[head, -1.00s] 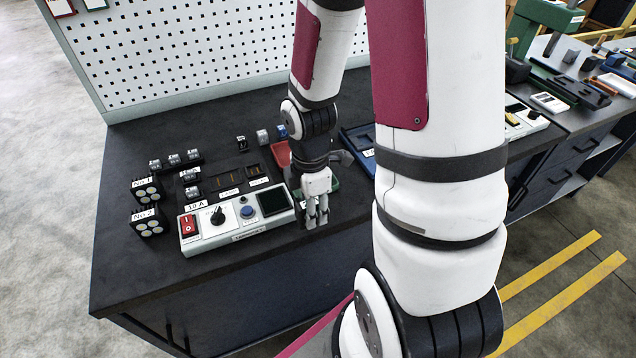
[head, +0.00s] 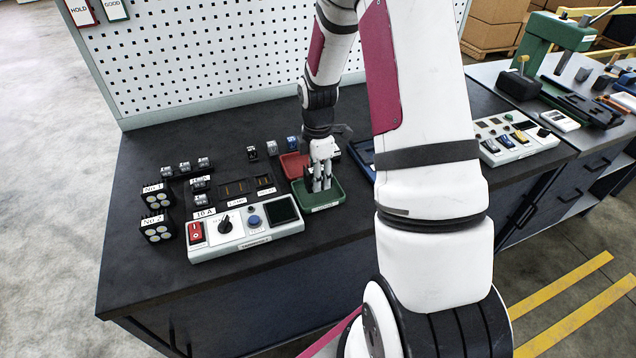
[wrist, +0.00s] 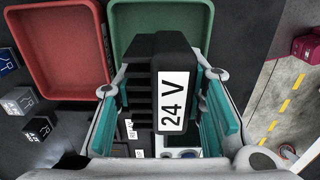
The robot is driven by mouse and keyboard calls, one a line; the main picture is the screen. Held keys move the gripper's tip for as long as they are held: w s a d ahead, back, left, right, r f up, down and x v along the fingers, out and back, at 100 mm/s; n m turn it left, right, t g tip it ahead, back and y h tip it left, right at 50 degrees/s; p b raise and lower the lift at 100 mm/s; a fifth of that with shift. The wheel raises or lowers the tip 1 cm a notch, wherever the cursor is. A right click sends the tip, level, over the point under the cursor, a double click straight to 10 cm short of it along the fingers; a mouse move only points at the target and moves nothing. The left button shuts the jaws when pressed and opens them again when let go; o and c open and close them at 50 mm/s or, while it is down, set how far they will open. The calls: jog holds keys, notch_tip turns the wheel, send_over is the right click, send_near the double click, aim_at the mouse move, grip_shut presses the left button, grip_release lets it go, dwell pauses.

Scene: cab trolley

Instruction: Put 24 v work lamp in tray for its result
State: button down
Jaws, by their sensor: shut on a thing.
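My gripper (head: 322,186) is shut on the 24 V work lamp (wrist: 174,85), a black ribbed block with a white "24 V" label. The lamp sits between the teal finger pads in the wrist view; in the head view my fingers hide it. My gripper is over the green tray (head: 300,206), which also shows beyond the lamp in the wrist view (wrist: 122,40). Whether the lamp touches the tray floor I cannot tell. The red tray (head: 291,163) is just behind and left of the green one, and it looks empty in the wrist view (wrist: 60,45).
A grey tester (head: 240,240) with a red switch, knob, blue button and dark screen stands left of the green tray. Blocks marked No 1 (head: 157,196) and No 2 (head: 157,229), and several small blocks, stand further left. A perforated board (head: 200,60) rises behind.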

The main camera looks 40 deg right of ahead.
jog(key=shift+f, duration=1.6)
jog(key=c, duration=1)
grip_release()
jog(key=shift+f, duration=0.1)
jog(key=shift+c, duration=0.2)
